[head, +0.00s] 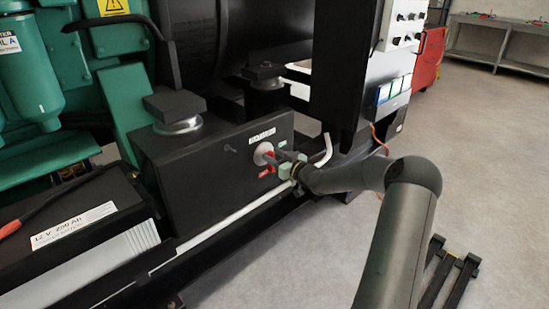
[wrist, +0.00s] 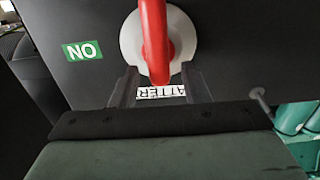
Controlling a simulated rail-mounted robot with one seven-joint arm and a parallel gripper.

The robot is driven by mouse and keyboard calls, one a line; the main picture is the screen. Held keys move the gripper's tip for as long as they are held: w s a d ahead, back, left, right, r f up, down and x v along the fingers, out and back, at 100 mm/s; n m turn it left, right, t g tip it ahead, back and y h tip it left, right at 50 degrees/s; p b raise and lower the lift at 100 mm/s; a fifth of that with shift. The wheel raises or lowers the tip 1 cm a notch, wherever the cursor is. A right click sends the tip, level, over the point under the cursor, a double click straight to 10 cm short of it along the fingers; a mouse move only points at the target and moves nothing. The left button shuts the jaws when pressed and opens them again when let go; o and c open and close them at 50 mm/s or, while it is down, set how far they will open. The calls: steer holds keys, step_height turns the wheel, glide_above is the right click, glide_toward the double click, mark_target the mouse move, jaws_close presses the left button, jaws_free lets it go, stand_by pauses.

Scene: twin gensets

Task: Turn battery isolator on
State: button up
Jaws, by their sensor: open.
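The battery isolator is a white round disc (head: 261,152) with a red handle (head: 271,160) on the front of a black box (head: 200,170). In the wrist view the red handle (wrist: 154,40) runs upright across the white disc (wrist: 128,42). A green label (wrist: 82,50), upside down there, reads ON and lies left of the disc. My gripper (head: 283,157) is at the isolator in the head view and partly covers it. In the wrist view my gripper (wrist: 160,76) is open, one finger on each side of the handle's lower end. Contact cannot be told.
A red label (head: 264,173) sits below the isolator and a white label (head: 262,136) above it. A small pin (wrist: 261,98) sticks out of the panel. A black control cabinet (head: 345,60) stands close to the right. The grey floor (head: 490,170) is mostly clear.

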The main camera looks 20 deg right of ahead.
jaws_close()
steer(key=shift+b, duration=0.3)
steer(key=shift+s+a+f+n+b, duration=0.1)
steer(key=shift+a+f+n+b, duration=0.25)
steer(key=shift+n+b, duration=2.55)
steer(key=shift+s+a+f+n+b, duration=0.1)
steer(key=shift+a+f+n+b, duration=0.2)
steer(key=shift+n+b, duration=2.6)
steer(key=shift+s+a+f+n+b, duration=0.1)
steer(key=shift+a+f+n+b, duration=0.25)
steer(key=shift+n+b, duration=2.5)
steer(key=shift+d+n, duration=0.1)
steer(key=shift+n, duration=0.35)
jaws_free()
